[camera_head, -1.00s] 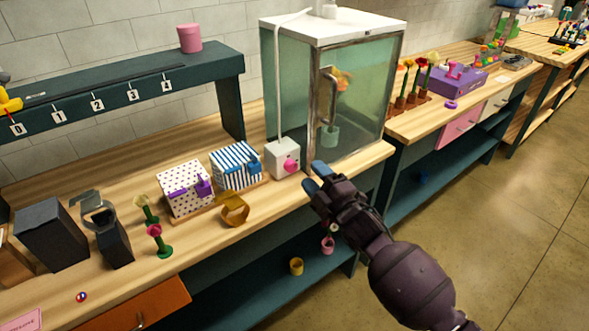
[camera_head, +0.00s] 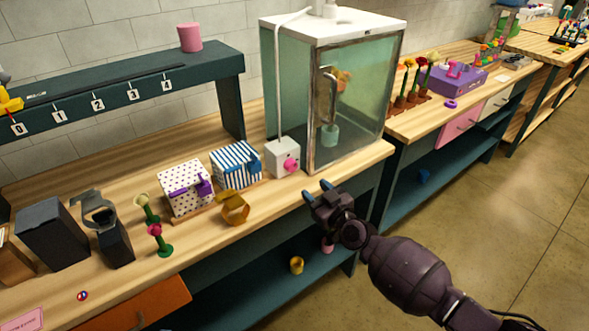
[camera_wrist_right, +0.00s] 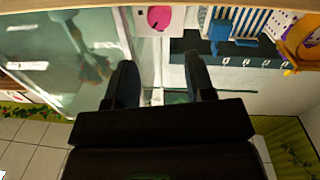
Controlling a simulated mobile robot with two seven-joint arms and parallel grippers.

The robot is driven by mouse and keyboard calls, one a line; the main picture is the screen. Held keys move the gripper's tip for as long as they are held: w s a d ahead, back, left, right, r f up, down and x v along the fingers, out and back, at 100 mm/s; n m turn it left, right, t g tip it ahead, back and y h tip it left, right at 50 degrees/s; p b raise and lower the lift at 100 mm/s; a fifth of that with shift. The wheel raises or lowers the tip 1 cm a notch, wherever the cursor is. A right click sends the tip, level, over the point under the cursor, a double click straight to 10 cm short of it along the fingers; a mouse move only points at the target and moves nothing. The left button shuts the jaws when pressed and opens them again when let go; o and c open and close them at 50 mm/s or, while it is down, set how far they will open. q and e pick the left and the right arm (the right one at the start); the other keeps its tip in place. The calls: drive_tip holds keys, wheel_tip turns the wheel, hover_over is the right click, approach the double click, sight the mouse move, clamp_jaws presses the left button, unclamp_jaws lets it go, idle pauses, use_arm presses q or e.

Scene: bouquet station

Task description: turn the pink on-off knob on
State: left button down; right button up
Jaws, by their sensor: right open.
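The pink knob (camera_head: 291,166) sits on the front of a small white box (camera_head: 281,152) beside the glass cabinet. It also shows in the right wrist view, the pink knob (camera_wrist_right: 159,17) on its white box near the top edge, beyond the fingertips. My right gripper (camera_head: 318,190) is in front of the table edge, below and to the right of the knob, apart from it. Its two blue-tipped fingers are spread with nothing between them; in the right wrist view the gripper (camera_wrist_right: 158,75) also shows open. My left gripper is not in view.
The glass cabinet (camera_head: 357,95) with a metal handle stands right of the knob box. A blue-striped box (camera_head: 236,165), a dotted box (camera_head: 184,190) and a yellow ring-shaped piece (camera_head: 235,208) stand to the left. The table's front edge lies between my right gripper and the box.

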sight(293, 167)
drive_tip(key=b+x, duration=0.4)
drive_tip(key=x, duration=0.5)
drive_tip(key=shift+w+a+f, duration=0.1)
drive_tip(key=shift+w+f, duration=0.05)
drive_tip(key=shift+w, duration=0.1)
drive_tip(key=shift+w+a+r, duration=0.2)
drive_tip(key=shift+w+a, duration=0.15)
drive_tip(key=shift+w, duration=0.2)
drive_tip(key=c, duration=0.6)
drive_tip(key=shift+m, duration=0.6)
drive_tip(key=shift+c, duration=0.2)
drive_tip(key=shift+m, duration=0.8)
drive_tip(key=o, duration=0.6)
